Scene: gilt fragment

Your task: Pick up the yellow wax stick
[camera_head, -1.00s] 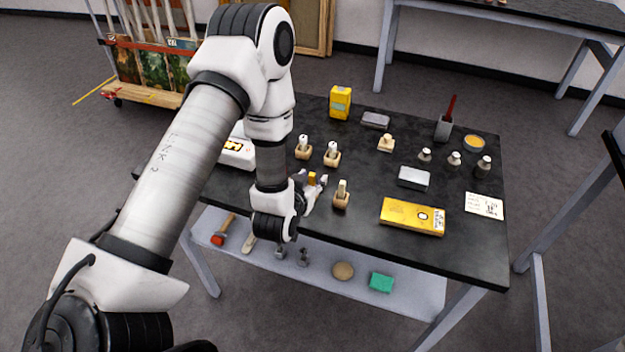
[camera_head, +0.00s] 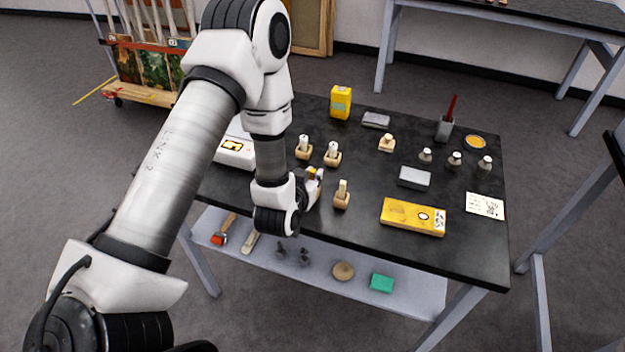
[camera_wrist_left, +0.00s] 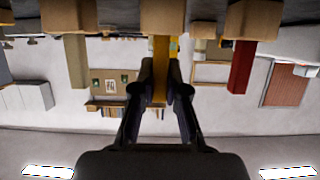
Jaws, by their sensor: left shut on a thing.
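My left gripper (camera_head: 316,178) is at the front left of the black table (camera_head: 285,225), beside a wooden block with a pale stick (camera_head: 341,187). It is shut on the yellow wax stick (camera_wrist_left: 161,52), which shows between the dark fingertips (camera_wrist_left: 166,80) in the left wrist view. That view is upside down. A wooden block (camera_wrist_left: 166,20) is at the stick's base; I cannot tell whether the stick is still seated in it. In the head view, the gripper mostly hides the stick. My right gripper is not in view.
Two more blocks with white-topped sticks (camera_head: 303,146) (camera_head: 332,152) stand behind the gripper. A red stick (camera_wrist_left: 240,66) stands close by in the wrist view. A yellow box (camera_head: 412,216), a grey box (camera_head: 414,177) and several small weights (camera_head: 454,160) lie to the right.

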